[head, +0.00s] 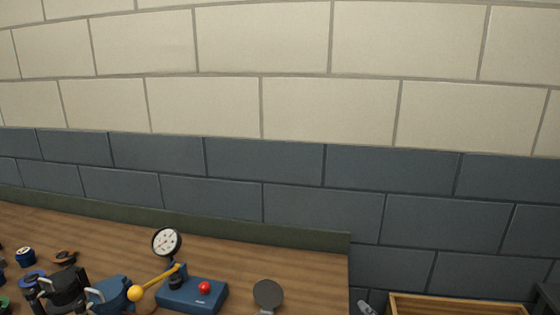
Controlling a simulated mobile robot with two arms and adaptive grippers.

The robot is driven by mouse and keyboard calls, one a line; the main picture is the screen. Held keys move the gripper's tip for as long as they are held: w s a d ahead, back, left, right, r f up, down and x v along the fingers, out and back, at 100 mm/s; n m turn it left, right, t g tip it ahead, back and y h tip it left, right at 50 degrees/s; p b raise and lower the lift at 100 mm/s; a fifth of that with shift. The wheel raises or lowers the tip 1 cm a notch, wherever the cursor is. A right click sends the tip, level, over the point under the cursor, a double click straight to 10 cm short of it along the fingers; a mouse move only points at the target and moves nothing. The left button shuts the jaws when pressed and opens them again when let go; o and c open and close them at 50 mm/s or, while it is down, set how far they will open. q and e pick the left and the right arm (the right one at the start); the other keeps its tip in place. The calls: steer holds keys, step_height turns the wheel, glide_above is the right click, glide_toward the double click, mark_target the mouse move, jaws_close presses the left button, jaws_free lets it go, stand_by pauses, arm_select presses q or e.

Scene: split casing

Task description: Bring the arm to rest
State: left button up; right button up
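No arm or gripper of mine can be made out for certain in the head view. A small grey piece (367,307) shows at the bottom edge, just right of the wooden bench (310,262). It is cut off, and I cannot tell what it is. A black part (62,287) and a blue part (110,295), each with a pale metal strip, are at the lower left, partly cut off by the frame.
A blue device (192,294) with a red button and a yellow-knobbed lever is on the bench by a round dial gauge (166,242). A dark disc (267,294) is to its right. Several small parts are at left. A wooden crate (455,300) is beyond the bench's right edge.

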steer(key=s+d+f+m+g+h, duration=0.1)
steer(key=s+d+f+m+g, duration=0.4)
steer(key=s+f, duration=0.55)
steer(key=s+d+f+m+g, duration=0.25)
steer(key=s+f+g, duration=0.55)
steer(key=s, duration=0.5)
step_height(320, 180, down, 28)
steer(key=s+f+g, duration=0.1)
steer(key=s, duration=0.1)
steer(key=s+d+f+g+b, duration=0.1)
steer(key=s+d+f, duration=0.1)
steer(key=s+f, duration=1.3)
steer(key=shift+s+d+f+b, duration=0.2)
steer(key=shift+s+d+b, duration=0.1)
steer(key=shift+s, duration=0.25)
steer(key=shift+m, duration=0.25)
